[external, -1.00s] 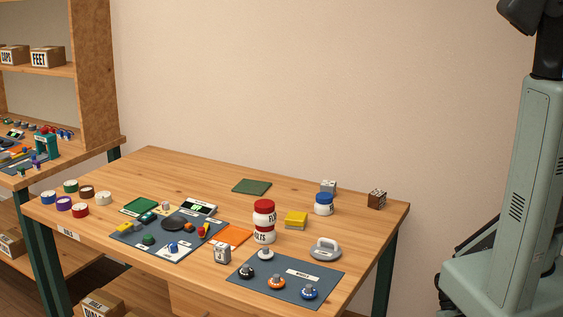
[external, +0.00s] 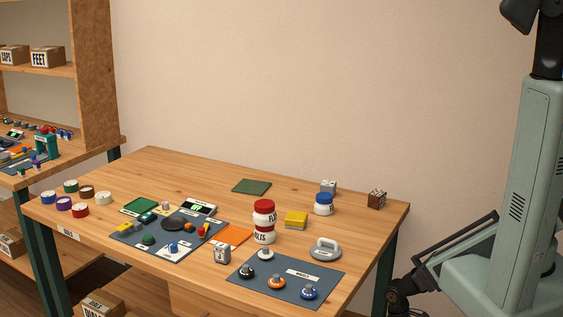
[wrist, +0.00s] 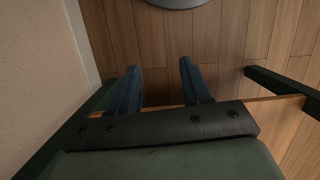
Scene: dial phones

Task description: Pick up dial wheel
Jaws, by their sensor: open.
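Several small round wheels with knobs sit on the right-hand blue-grey mat (external: 318,282): a white one (external: 265,254), a black one (external: 246,271), an orange one (external: 276,283) and a blue one (external: 309,292). The mat's label is too small to read surely, and I cannot tell which piece is the dial wheel. My gripper (wrist: 160,80) shows in the wrist view with two blue fingers apart and nothing between them. It points at the wooden floor, away from the wheels.
A second mat (external: 150,256) with mixed parts lies on the left of the table (external: 180,169). A table edge (wrist: 290,100) shows in the wrist view.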

